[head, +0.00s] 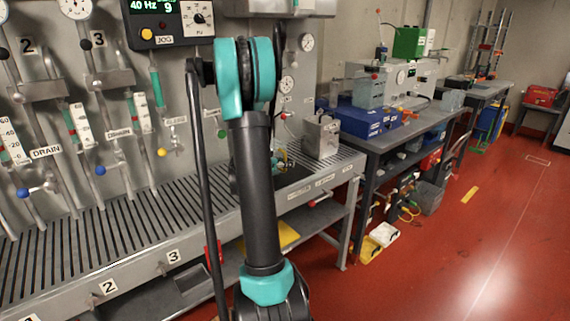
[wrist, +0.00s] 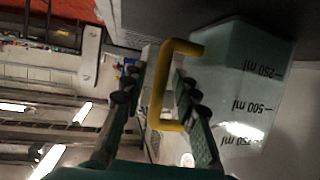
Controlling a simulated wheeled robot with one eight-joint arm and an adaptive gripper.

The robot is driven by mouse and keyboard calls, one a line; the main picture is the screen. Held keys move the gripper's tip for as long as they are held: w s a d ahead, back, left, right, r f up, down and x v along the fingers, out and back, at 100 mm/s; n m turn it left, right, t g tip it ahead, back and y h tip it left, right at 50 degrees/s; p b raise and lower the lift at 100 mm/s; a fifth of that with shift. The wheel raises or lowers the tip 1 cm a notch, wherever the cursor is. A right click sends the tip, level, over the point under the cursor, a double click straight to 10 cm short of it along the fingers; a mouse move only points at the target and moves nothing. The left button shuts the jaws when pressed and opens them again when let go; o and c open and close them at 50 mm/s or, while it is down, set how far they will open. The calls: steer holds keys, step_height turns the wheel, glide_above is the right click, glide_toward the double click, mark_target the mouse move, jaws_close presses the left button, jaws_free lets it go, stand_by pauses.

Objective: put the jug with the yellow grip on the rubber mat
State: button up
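The jug (wrist: 235,85) is pale and translucent with millilitre marks. It appears upside down in the wrist view, with its base towards the top. Its yellow grip (wrist: 157,90) lies between the two fingers of my gripper (wrist: 158,75). The fingers stand apart, with gaps showing beside the grip. A dark flat surface (wrist: 185,18) is by the jug's base; I cannot tell whether they touch. In the head view my arm hides most of the gripper and the jug. A dark patch that may be the rubber mat (head: 291,176) shows on the slatted bench right of my arm.
The slatted bench (head: 110,235) runs along a wall panel with gauges and valves. A grey metal box (head: 321,137) stands on it to the right. A second bench holds a blue case (head: 365,118). The red floor (head: 450,240) at right is largely clear.

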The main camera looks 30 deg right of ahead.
steer(key=shift+r, duration=0.1)
steer(key=f+v, duration=0.1)
steer(key=v, duration=1.1)
steer(key=s+a+f+n+y, duration=0.2)
steer(key=s+a, duration=0.1)
steer(key=a, duration=0.1)
steer(key=s+a+f+n+y, duration=0.2)
steer(key=s+a+n, duration=0.1)
steer(key=s+a, duration=0.1)
steer(key=s+a+f+n+y, duration=0.2)
steer(key=s+a+f, duration=0.1)
steer(key=a, duration=0.2)
steer(key=shift+s+a+f+t, duration=0.1)
steer(key=shift+s+a+t, duration=0.05)
steer(key=shift+s+t, duration=0.2)
steer(key=s+a+f+n+y, duration=0.2)
steer(key=s+a+n+y, duration=0.1)
steer(key=a, duration=0.4)
steer(key=s+a+f+n+y, duration=0.3)
steer(key=s+a+n, duration=0.1)
steer(key=s+a, duration=0.3)
steer(key=shift+a+f+n+y, duration=0.2)
steer(key=shift+n+y, duration=0.2)
